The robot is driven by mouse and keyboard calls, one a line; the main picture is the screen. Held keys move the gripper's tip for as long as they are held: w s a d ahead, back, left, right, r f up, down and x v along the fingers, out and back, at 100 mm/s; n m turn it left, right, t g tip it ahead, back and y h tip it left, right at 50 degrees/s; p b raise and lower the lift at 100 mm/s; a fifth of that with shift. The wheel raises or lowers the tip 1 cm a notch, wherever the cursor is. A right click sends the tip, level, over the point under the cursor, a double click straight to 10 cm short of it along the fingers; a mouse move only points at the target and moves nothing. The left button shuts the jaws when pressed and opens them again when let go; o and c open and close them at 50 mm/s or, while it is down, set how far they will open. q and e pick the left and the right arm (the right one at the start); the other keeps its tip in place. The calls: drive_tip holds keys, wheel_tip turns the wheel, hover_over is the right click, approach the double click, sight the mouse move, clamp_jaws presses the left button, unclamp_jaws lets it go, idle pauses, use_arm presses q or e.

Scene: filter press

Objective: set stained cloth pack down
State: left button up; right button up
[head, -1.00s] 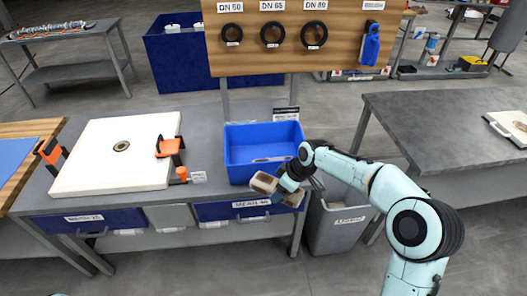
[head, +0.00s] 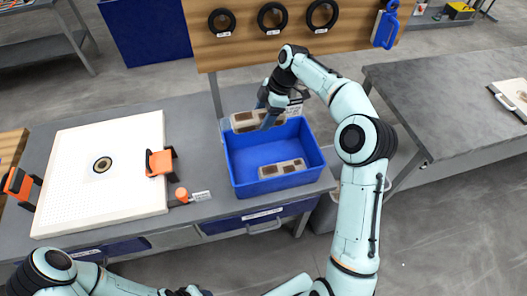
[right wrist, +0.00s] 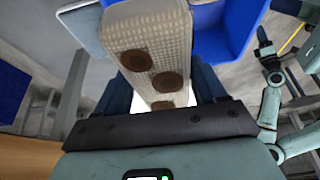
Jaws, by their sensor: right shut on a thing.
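My right gripper (head: 268,108) is shut on a stained cloth pack (head: 243,121), a pale slab with brown patches. It holds the pack at the back edge of the blue bin (head: 238,182); whether they touch is unclear. In the right wrist view the pack (right wrist: 146,30) runs between the fingers, woven and pale with round brown stains. A second pale pack with brown patches (head: 282,168) lies inside the bin towards its front. Part of my left arm shows along the bottom edge, but its gripper does not show.
Left of the bin, a white plate (head: 100,185) with a central hole and orange clamps (head: 161,163) lies on the grey bench (head: 190,115). A board with black rings (head: 272,16) stands behind. A grey table (head: 440,95) stands right, across a gap.

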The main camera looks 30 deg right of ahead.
wheel_tip(320, 180, down, 8)
drive_tip(key=s+r, duration=0.1)
drive_tip(key=b, duration=0.1)
hover_over(261, 157)
drive_tip(key=d, duration=0.1)
drive_tip(key=f, duration=0.6)
drive_tip(key=shift+s+d, duration=0.1)
drive_tip(key=shift+s, duration=0.2)
use_arm(q)
drive_tip(key=shift+s+f, duration=1)
drive_tip(key=shift+s, duration=0.15)
use_arm(e)
drive_tip(key=shift+f, duration=2.7)
drive_tip(key=o, duration=0.8)
drive_tip(key=shift+f, duration=0.15)
use_arm(q)
drive_tip(key=shift+w+r, duration=0.35)
drive_tip(key=shift+r, duration=0.1)
use_arm(e)
drive_tip(key=v, duration=1.2)
